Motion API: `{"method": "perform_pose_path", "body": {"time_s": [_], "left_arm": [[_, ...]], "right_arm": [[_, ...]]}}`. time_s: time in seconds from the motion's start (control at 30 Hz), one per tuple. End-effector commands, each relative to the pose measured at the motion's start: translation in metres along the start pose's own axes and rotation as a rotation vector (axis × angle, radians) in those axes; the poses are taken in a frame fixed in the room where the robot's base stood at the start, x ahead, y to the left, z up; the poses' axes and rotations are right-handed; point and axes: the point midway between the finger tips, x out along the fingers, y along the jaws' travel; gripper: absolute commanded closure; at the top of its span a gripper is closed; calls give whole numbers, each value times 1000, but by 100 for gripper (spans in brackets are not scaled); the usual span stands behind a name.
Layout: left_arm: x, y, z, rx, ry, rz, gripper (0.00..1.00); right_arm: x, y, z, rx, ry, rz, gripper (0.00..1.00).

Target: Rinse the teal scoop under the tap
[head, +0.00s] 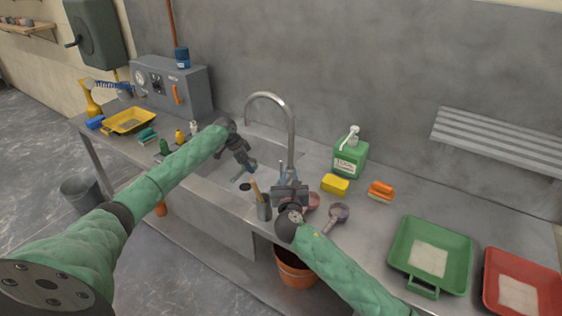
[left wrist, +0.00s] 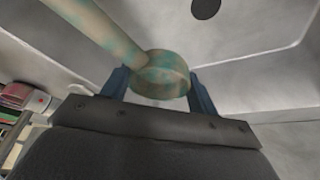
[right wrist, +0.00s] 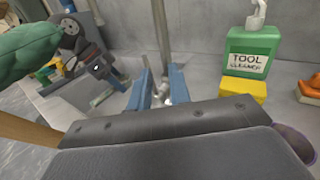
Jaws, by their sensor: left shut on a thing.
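The teal scoop (left wrist: 162,75) is smeared with beige residue, and its handle runs to the upper left in the left wrist view. My left gripper (head: 250,166) is shut on the scoop's round bowl, over the sink (head: 215,181). In the right wrist view the scoop's handle (right wrist: 102,97) shows below that gripper. The tap (head: 291,135) arches over the sink, its spout end above my left gripper in the picture; I see no water stream. My right gripper (head: 288,170) is at the tap's base, its fingers (right wrist: 158,88) apart around a small metal part; contact is unclear.
A cup with tools (head: 264,210) stands by the sink's front edge. Two more scoops (head: 338,213) lie beside my right gripper. A green cleaner bottle (head: 350,158), yellow sponge (head: 335,184) and orange brush (head: 381,190) stand right of the tap. Green (head: 405,245) and red trays are further right.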

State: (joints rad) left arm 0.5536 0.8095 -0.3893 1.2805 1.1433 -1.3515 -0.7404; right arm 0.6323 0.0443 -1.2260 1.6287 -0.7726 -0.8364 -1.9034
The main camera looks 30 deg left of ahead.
Motion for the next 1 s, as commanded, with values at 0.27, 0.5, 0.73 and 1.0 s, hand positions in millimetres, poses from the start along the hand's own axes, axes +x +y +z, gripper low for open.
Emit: {"method": "perform_pose_path", "body": {"time_s": [0.27,0.5,0.73,1.0], "left_arm": [[0,0,0,0,0,0,66],[0,0,0,0,0,0,66],[0,0,0,0,0,0,66],[0,0,0,0,0,0,66]], "right_arm": [[-10,25,-9,20,13,31,81],[22,26,-9,20,12,30,81],[62,28,-10,19,13,31,81],[97,28,-11,20,13,30,81]]}}
